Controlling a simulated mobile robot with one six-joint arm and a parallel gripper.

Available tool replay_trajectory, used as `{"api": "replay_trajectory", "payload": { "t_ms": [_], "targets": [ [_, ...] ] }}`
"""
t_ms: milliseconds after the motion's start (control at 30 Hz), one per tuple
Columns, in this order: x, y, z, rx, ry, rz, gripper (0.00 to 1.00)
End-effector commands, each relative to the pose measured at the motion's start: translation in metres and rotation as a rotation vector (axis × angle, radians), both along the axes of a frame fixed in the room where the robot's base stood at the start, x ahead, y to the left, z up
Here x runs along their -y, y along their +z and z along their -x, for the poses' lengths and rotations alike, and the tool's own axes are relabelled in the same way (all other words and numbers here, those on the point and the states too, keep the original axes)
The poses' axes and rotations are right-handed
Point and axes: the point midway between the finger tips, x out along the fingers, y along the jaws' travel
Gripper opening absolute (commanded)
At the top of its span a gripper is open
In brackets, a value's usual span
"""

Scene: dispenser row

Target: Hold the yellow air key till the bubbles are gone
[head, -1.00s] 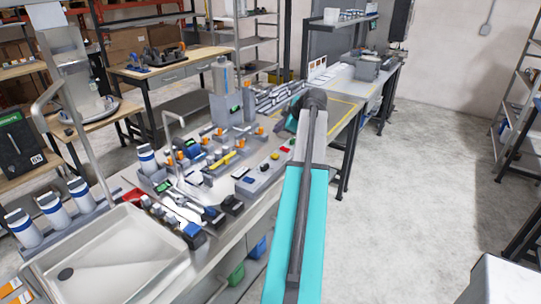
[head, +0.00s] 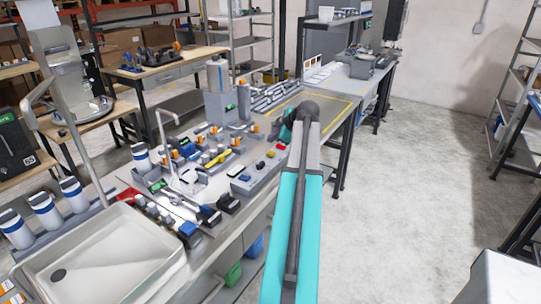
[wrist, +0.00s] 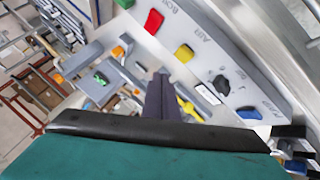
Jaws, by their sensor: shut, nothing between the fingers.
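The yellow air key (wrist: 184,53) is on a grey panel (wrist: 200,62), beside the word AIR, in the wrist view. It also shows in the head view (head: 271,155), between the red key (head: 281,146) and a dark key (head: 261,164). My gripper (wrist: 160,77) is shut and empty. Its fingertips appear just below and left of the yellow key in the wrist view. I cannot tell how far above the panel they are, but no contact shows. In the head view my arm mostly hides the gripper. Bubbles are too small to make out.
A red key (wrist: 153,20), a black key (wrist: 221,84) and a blue key (wrist: 248,112) share the panel. Several dispensers with orange parts stand behind it. A sink (head: 30,272) is at the left front.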

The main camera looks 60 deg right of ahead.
Motion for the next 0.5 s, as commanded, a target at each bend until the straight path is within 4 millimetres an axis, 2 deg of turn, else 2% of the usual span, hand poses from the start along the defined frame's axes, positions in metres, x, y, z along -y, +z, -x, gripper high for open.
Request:
{"api": "replay_trajectory", "payload": {
  "t_ms": [200,500],
  "targets": [
    [0.0,-0.024,0.0,-0.001,0.001,-0.001,0.0],
    [-0.001,-0.034,-0.001,0.0,0.002,0.0,0.0]
  ]
}}
